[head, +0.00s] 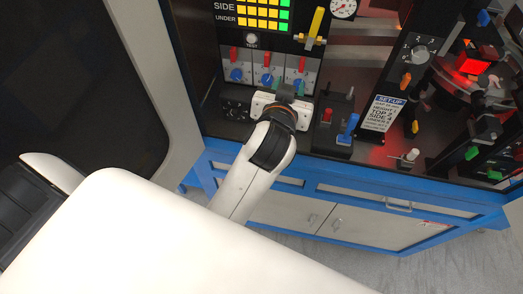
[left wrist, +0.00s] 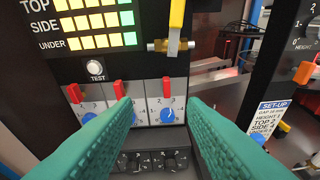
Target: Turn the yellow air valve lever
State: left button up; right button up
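The yellow air valve lever (head: 317,22) stands upright above its brass valve body (head: 310,42) on the machine's front, right of the lit display. In the left wrist view the lever (left wrist: 177,14) is at the top centre, with the brass fitting (left wrist: 162,46) below it. My left gripper (head: 285,88) is in front of the panel, below and a little left of the lever in the head view. In the left wrist view its teal fingers (left wrist: 160,101) are apart with nothing between them, and the lever lies beyond their tips. My right gripper is not in view.
A pressure gauge (head: 343,8) is right of the yellow lever.

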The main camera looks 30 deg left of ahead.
pick_arm(q)
jog(key=s+a+f+m+g+h, duration=0.1)
jog(key=s+f+g, duration=0.1)
jog(key=s+f, duration=0.2)
jog(key=s+a+f+m+g+h, duration=0.1)
jog(key=s+f+g, duration=0.2)
jog(key=f, duration=0.8)
jog(key=shift+s+f+g+b, duration=0.3)
jog(key=shift+s, duration=0.4)
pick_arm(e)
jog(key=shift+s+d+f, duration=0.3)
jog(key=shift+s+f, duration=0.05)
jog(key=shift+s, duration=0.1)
